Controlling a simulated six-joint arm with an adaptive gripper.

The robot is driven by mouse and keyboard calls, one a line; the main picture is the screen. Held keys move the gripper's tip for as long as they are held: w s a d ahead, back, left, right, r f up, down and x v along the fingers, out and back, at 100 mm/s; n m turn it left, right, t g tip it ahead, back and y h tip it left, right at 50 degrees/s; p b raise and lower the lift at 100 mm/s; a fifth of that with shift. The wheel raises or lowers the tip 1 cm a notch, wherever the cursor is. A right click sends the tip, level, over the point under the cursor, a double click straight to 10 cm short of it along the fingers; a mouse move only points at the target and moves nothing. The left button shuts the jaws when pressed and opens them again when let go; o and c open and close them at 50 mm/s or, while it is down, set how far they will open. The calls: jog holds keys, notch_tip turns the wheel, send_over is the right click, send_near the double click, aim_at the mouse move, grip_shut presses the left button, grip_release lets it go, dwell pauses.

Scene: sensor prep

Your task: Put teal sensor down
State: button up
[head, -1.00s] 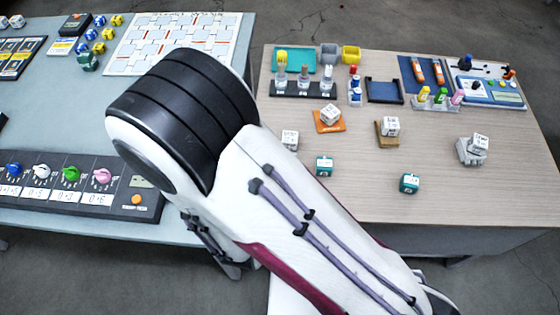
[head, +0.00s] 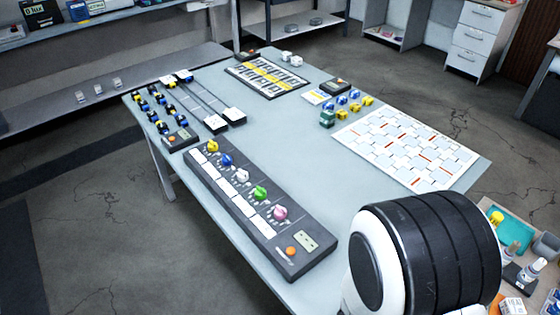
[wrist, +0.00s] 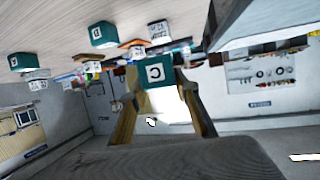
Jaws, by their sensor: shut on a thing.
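In the wrist view my gripper (wrist: 158,84) is shut on a teal sensor (wrist: 153,74), a teal-and-white cube marked "C". The cube sits between the fingertips, clear of the wooden tabletop (wrist: 50,25), which shows at the top of this tilted view. Two other teal cubes, one at upper middle (wrist: 103,34) and one at left (wrist: 22,62), rest on that tabletop. In the head view only my arm's black-and-white joint shows at lower right; my gripper and the held sensor are out of that view.
The grey-blue table (head: 290,130) holds a knob panel (head: 250,205), a white patterned board (head: 405,150), a slider unit (head: 205,105) and a small green block (head: 327,118) beside blue and yellow pieces. Its middle has free room. The cluttered wooden table's corner, with a teal tray (head: 512,232), shows at lower right.

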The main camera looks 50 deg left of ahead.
jog(key=shift+w+d+f, duration=0.2)
jog(key=shift+w+d, duration=0.05)
jog(key=shift+d, duration=0.4)
jog(key=w+a+n+y, duration=0.1)
jog(key=w+a, duration=0.2)
jog(key=a, duration=0.2)
jog(key=w+a+f+n+y, duration=0.1)
jog(key=w+a, duration=0.3)
jog(key=a, duration=0.2)
jog(key=w+a+n+y, duration=0.1)
jog(key=w+a+y, duration=0.1)
jog(key=w+a, duration=0.2)
jog(key=shift+a+f+n, duration=0.25)
jog(key=shift+a+n, duration=0.05)
jog(key=shift+a, duration=0.8)
jog(key=a+r+n+g+y, duration=0.2)
jog(key=a+n+y, duration=0.1)
jog(key=a, duration=0.6)
jog(key=w+a+r+n+g+y, duration=0.1)
jog(key=a+r+n+g+y, duration=0.1)
jog(key=a, duration=0.7)
jog(key=a+r+n+g+y, duration=0.2)
jog(key=a+n+g+y, duration=0.2)
jog(key=a, duration=0.5)
jog(key=n+y, duration=0.2)
jog(key=n, duration=0.1)
jog(key=shift+w+a+r, duration=0.15)
jog(key=shift+w, duration=0.25)
jog(key=shift+f, duration=3.15)
